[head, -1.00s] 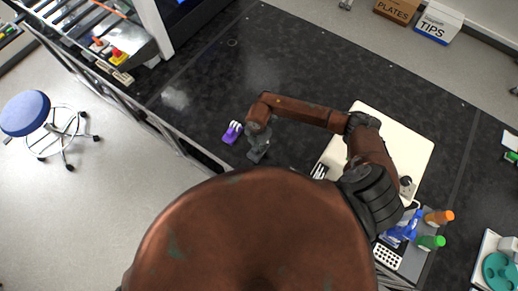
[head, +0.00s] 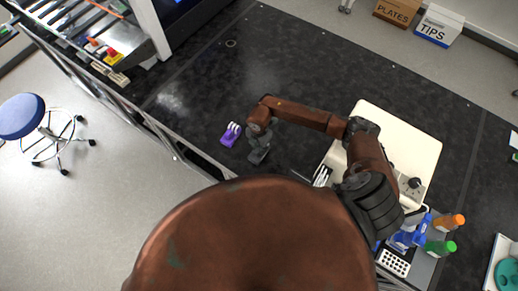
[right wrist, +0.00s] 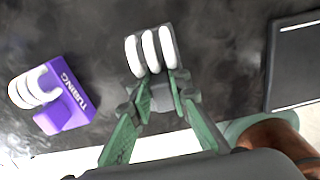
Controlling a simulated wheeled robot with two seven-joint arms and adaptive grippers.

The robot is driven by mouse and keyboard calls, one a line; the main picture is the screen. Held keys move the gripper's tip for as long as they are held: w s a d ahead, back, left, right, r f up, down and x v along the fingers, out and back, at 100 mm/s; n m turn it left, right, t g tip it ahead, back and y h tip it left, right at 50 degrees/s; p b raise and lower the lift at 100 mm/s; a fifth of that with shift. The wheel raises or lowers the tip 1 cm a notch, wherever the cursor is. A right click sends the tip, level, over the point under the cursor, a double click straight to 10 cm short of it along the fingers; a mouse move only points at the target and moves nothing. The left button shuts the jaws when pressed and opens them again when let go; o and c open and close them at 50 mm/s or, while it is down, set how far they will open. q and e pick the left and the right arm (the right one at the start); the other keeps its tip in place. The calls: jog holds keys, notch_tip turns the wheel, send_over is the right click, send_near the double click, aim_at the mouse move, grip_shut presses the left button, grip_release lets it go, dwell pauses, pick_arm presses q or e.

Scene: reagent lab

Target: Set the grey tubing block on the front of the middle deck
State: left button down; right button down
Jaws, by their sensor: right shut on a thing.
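My right gripper (head: 258,155) hangs low over the dark bench, seen from above in the head view. In the right wrist view its green-padded fingers (right wrist: 160,88) are shut on the grey tubing block (right wrist: 134,60), which carries white rings on top. In the head view I cannot make out the grey block apart from the gripper. A purple tubing block (head: 231,134) with white rings stands on the bench just left of the gripper; its TUBING label shows in the right wrist view (right wrist: 65,100). My left gripper is not in view. I cannot tell which surface is the middle deck.
A machine with a slotted deck (head: 75,25) stands at upper left. A cream appliance (head: 420,140) is right of my arm, with a rack of bottles (head: 425,265) below it. A dark panel (right wrist: 298,60) lies right of the gripper. The bench (head: 330,65) behind is bare.

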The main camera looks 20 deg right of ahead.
aim_at(259, 148)
jog(key=shift+f, duration=0.2)
jog(key=c, duration=1.8)
grip_release()
jog(key=shift+r, duration=0.1)
jog(key=shift+r, duration=0.35)
notch_tip(259, 148, up, 12)
jog(key=shift+f+b, duration=0.25)
jog(key=shift+b, duration=0.85)
